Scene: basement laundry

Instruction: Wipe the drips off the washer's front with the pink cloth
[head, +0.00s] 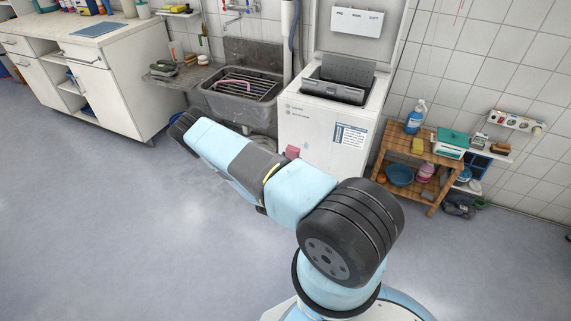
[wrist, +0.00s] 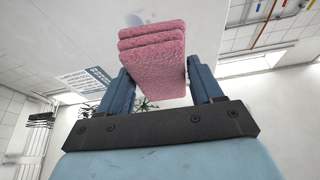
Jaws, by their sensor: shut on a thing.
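My gripper (wrist: 155,85) is shut on the pink cloth (wrist: 153,58), a thick folded pad held between the two dark blue fingers. In the head view the pink cloth (head: 292,152) shows just above my arm, in front of the white washer (head: 318,133); my gripper is mostly hidden behind the arm there. The washer's lid is up. A faint smear also shows in the head view. I cannot tell whether the cloth touches the front.
A grey sink (head: 240,100) stands left of the washer. A wooden shelf stand (head: 410,160) with a spray bottle (head: 416,115) and a blue bowl (head: 399,174) stands to the right. A white cabinet (head: 85,90) is at the far left. The floor in front is clear.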

